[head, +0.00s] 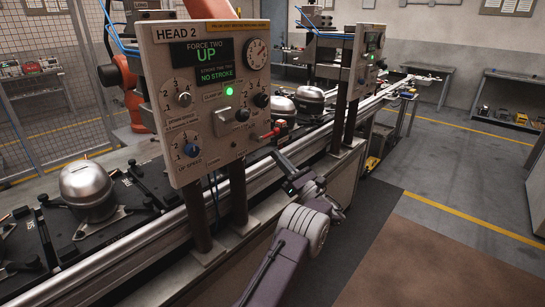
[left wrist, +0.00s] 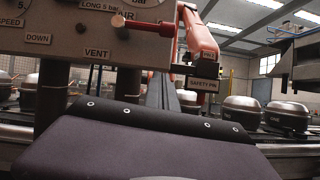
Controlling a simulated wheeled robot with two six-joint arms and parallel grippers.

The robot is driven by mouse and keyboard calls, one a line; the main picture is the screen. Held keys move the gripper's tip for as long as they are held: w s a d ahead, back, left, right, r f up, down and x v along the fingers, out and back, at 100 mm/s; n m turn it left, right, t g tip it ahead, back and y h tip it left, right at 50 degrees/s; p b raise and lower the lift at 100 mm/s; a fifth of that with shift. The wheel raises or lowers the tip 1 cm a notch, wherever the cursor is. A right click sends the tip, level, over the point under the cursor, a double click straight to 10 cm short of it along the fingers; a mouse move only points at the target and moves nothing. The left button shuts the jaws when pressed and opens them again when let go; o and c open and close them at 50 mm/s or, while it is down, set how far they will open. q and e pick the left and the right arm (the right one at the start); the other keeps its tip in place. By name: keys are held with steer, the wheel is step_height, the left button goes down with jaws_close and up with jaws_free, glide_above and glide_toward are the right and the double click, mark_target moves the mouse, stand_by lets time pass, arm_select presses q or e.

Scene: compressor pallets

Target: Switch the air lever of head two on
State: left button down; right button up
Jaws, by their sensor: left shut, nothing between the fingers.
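The HEAD 2 panel (head: 207,105) stands upright on two dark posts, with a green lamp lit and a display reading "FORCE TWO UP" and "NO STROKE". The red air lever (head: 268,135) is at the panel's lower right edge and lies roughly sideways. In the left wrist view the red lever (left wrist: 145,25) runs nearly level under the "AIR" lettering, above and right of the "VENT" label. My left gripper (head: 279,160) is shut and empty, just below and right of the lever, apart from it. Its fingers (left wrist: 163,90) point forward below the panel in the wrist view. My right gripper is not in view.
A safety pin tag (left wrist: 203,85) hangs at the panel's right in the wrist view. Silver compressors (head: 88,190) stand on the pallet line behind the panel. A second head panel (head: 370,45) stands farther along. The floor at right is open.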

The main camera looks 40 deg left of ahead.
arm_select(q)
steer(key=w+v, duration=0.1)
steer(key=v, duration=0.7)
steer(key=shift+s+d+r, duration=0.2)
steer(key=shift+s+d, duration=0.2)
steer(key=shift+d, duration=0.05)
